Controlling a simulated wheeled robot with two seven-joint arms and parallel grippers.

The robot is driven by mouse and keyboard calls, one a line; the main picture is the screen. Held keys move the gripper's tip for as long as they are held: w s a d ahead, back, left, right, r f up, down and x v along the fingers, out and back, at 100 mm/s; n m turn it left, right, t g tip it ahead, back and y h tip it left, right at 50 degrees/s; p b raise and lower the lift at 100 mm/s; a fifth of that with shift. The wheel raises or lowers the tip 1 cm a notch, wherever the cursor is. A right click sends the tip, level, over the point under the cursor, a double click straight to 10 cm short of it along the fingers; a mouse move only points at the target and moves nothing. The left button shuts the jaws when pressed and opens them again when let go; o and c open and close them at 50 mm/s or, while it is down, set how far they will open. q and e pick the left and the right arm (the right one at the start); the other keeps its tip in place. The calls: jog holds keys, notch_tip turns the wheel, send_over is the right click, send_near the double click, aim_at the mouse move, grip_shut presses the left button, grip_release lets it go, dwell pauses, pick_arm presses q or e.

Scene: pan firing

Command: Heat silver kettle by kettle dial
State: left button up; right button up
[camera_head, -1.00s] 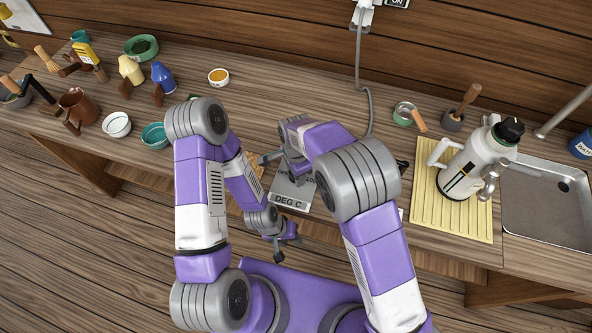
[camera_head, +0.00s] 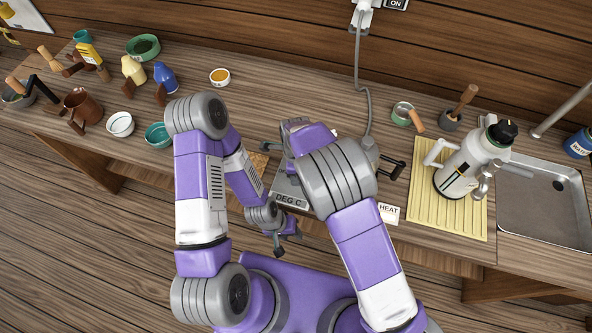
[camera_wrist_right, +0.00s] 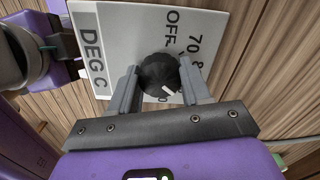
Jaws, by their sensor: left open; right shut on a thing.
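The black kettle dial (camera_wrist_right: 158,72) with a white pointer mark sits on a pale panel (camera_wrist_right: 100,15) lettered DEG C and OFF in the right wrist view. My right gripper (camera_wrist_right: 160,90) is shut on this dial, one finger on each side. In the head view the panel's DEG C edge (camera_head: 290,201) shows, but my right arm hides the dial. A grey body with a black handle (camera_head: 394,165), perhaps the silver kettle, is mostly hidden behind that arm. My left gripper (camera_head: 281,243) is open and empty in front of the counter edge.
A HEAT label (camera_head: 388,213) lies right of my right arm. A cream flask (camera_head: 468,172) stands on a yellow ribbed board (camera_head: 425,205), beside a metal sink (camera_head: 540,215). A cable (camera_head: 366,100) runs down from the wall socket. Cups, bowls and bottles crowd the left counter.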

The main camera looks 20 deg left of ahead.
jog(key=o, duration=1.1)
jog(key=shift+c, duration=0.2)
notch_tip(320, 180, up, 8)
jog(key=shift+f+p, duration=0.2)
jog(key=shift+p, duration=0.3)
